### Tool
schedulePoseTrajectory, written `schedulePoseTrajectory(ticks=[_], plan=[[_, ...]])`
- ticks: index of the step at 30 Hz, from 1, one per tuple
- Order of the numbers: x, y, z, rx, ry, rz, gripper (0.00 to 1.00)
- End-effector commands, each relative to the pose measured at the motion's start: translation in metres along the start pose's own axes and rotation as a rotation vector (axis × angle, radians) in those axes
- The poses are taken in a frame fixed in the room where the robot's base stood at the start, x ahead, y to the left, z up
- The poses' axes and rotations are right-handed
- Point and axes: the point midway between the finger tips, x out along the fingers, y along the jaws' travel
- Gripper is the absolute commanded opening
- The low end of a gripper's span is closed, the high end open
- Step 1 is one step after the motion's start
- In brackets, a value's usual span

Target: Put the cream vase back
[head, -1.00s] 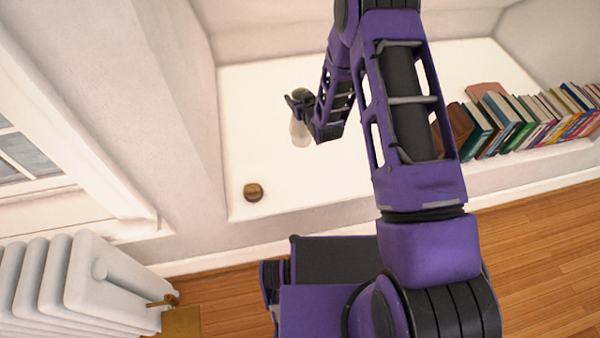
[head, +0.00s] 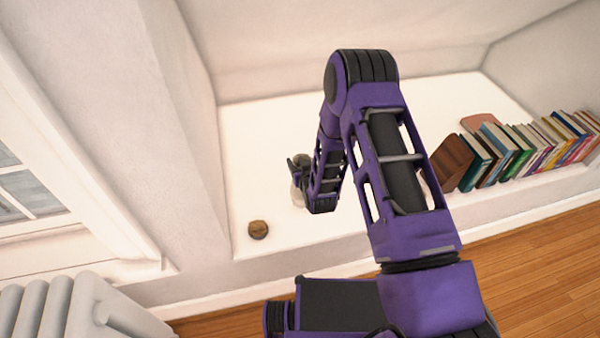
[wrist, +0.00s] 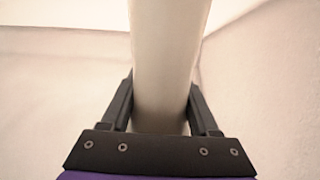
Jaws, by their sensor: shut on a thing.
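The cream vase (wrist: 165,70) stands between the two dark fingers of my gripper (wrist: 162,105) in the wrist view, and the gripper is shut on it. In the head view a small pale part of the vase (head: 297,195) shows beside my gripper (head: 300,168), over the white alcove ledge (head: 265,130). The rest of it is hidden by my gripper and arm. I cannot tell whether its base touches the ledge.
A small round brown object (head: 258,230) sits near the ledge's front left corner. A row of books (head: 530,148) stands along the right front edge. A wall (head: 190,130) bounds the ledge on the left. A white radiator (head: 75,312) is at lower left.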

Motion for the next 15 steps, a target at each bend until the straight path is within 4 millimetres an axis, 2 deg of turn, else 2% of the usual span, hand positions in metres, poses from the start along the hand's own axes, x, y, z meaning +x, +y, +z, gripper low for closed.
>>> schedulePoseTrajectory(ticks=[7,15], plan=[[0.012,0.000,0.030,0.000,-0.001,0.000,0.00],[0.013,0.000,0.032,0.000,0.002,0.000,0.00]])
